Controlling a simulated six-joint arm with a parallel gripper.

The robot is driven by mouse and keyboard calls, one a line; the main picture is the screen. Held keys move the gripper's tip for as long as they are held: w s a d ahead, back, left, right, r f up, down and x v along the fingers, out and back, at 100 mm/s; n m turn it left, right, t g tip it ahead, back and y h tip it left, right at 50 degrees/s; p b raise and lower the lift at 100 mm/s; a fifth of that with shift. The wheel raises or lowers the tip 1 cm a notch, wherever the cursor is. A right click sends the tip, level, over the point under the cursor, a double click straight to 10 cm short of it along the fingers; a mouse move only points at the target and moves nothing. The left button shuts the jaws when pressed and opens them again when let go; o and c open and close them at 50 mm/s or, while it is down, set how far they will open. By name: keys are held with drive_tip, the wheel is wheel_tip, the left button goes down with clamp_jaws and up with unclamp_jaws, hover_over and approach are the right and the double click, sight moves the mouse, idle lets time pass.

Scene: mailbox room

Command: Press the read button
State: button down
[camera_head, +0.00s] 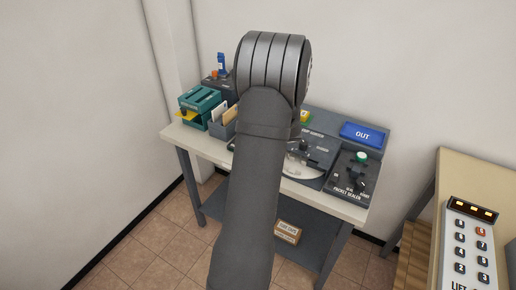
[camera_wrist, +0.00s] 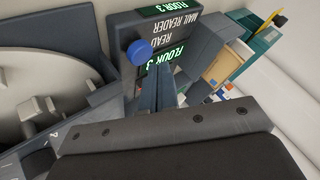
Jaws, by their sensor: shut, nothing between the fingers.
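The mail reader (camera_wrist: 185,28) is a dark box near the top middle of the wrist view, with its lettering upside down. Its round blue button (camera_wrist: 140,52) sits at the box's left side, beside the word READ. Green-lit displays on it show FLOOR 3. My gripper (camera_wrist: 164,76) is shut and empty, its narrow dark fingers pointing at the reader's front just right of and below the blue button. I cannot tell how far the fingertips are from its surface. In the head view my arm hides the reader and my gripper.
A grey round plate (camera_wrist: 45,75) lies left of the reader in the wrist view. An upright holder with cards (camera_wrist: 228,62) stands right of it. In the head view, a packet sealer (camera_head: 350,182), blue OUT sign (camera_head: 363,134) and teal device (camera_head: 200,100) share the table.

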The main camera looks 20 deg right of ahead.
drive_tip(key=shift+r, duration=2.5)
drive_tip(key=shift+f, duration=0.1)
wheel_tip(320, 180, up, 4)
drive_tip(key=shift+f, duration=0.1)
